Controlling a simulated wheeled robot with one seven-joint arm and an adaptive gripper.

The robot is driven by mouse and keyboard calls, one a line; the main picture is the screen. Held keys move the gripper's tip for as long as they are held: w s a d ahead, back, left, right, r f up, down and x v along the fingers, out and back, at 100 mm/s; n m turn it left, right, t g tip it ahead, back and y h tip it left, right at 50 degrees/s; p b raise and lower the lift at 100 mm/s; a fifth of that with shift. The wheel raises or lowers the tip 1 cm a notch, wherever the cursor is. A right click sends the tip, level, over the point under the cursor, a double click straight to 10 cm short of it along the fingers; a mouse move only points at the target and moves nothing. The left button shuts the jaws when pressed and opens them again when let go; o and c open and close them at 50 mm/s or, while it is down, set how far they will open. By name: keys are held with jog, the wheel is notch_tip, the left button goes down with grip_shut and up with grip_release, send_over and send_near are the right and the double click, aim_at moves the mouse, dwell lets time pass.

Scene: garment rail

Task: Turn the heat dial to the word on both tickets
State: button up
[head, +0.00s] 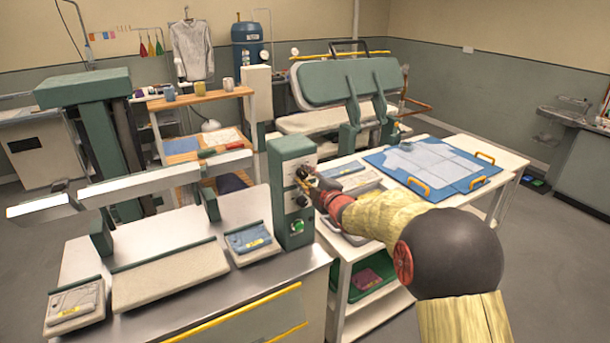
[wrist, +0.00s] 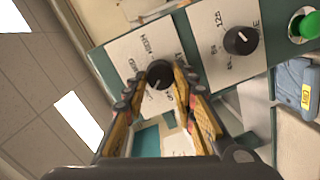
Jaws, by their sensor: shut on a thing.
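The heat dial (wrist: 159,73) is a black knob on a white plate with lettering, partly hidden by my fingers. Its white pointer mark shows toward the lower left in the wrist view. My gripper (head: 308,182) is at the front of the green control box (head: 290,156), and its fingers are shut on the dial. In the head view, one yellow ticket (head: 68,312) lies on a grey folded garment at the left; another yellow ticket (head: 254,242) lies on a blue folded garment beside the box. The ticket words are too small to read.
A second black dial (wrist: 240,40) and a green button (wrist: 305,25) sit on the same box. A padded press board (head: 170,277) lies between the garments on the metal table. A white table with a blue mat (head: 440,168) stands right of the box.

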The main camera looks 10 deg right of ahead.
jog(key=m+p, duration=0.2)
jog(key=m, duration=0.1)
jog(key=m+y+p, duration=0.1)
jog(key=m+p, duration=0.1)
jog(key=shift+d+r+m, duration=0.15)
jog(key=shift+r+m, duration=0.05)
jog(key=shift+m, duration=0.2)
jog(key=m+p, duration=0.3)
jog(key=shift+d+m+g+y, duration=0.1)
jog(key=shift+m+g+y, duration=0.2)
jog(key=shift+m, duration=0.1)
jog(key=shift+f+m+p, duration=0.1)
jog(key=shift+m+p, duration=0.5)
jog(key=shift+m, duration=0.4)
jog(key=shift+f, duration=0.1)
jog(key=o, duration=1.2)
jog(key=shift+w, duration=0.1)
jog(key=shift+c, duration=0.2)
jog(key=v, duration=1.2)
